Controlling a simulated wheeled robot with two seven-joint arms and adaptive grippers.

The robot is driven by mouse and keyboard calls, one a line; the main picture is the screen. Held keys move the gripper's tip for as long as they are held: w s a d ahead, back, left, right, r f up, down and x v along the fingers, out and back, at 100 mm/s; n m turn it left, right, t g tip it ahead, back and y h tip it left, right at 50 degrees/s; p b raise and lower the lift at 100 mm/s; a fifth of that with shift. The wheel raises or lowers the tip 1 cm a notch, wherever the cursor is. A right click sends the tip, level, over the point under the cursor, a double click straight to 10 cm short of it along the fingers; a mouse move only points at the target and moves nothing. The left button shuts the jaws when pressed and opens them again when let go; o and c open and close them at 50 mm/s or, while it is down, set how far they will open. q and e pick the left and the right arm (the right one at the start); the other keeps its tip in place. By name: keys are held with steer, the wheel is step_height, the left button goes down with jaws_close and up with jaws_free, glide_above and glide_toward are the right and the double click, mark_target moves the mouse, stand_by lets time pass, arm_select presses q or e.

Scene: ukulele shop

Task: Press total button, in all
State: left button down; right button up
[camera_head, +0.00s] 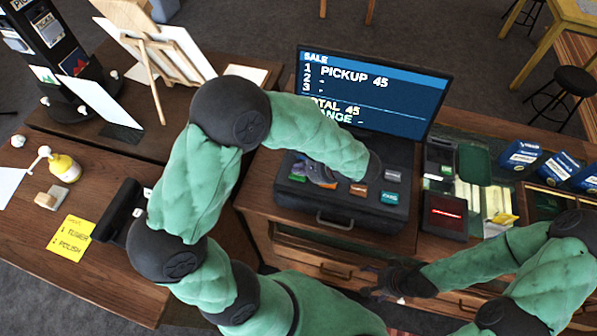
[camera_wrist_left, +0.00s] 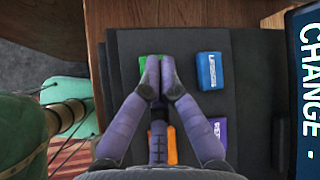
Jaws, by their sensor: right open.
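The register (camera_head: 342,220) is a dark box with coloured buttons on its sloping top. Its screen (camera_head: 375,90) reads SALE, PICKUP 45, total 45 and a blank CHANGE. My left gripper (camera_head: 318,172) is over the left part of the keypad, its fingers together and empty. In the left wrist view its fingertips (camera_wrist_left: 159,66) overlap a green button (camera_wrist_left: 144,62); contact cannot be told. A blue button (camera_wrist_left: 211,71), a purple button (camera_wrist_left: 219,130) and a partly hidden orange button (camera_wrist_left: 172,145) are nearby. My right gripper (camera_head: 388,284) is open and empty, low before the counter.
A card terminal (camera_head: 443,214) with a red display stands right of the register. Blue boxes (camera_head: 522,155) are further right. An easel (camera_head: 165,50) stands behind. My left arm covers part of the counter.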

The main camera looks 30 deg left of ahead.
mark_target(300, 176)
arm_select(q)
steer(key=shift+r, duration=0.1)
steer(key=shift+r+p, duration=1.75)
steer(key=shift+r, duration=0.65)
steer(key=shift+f, duration=0.1)
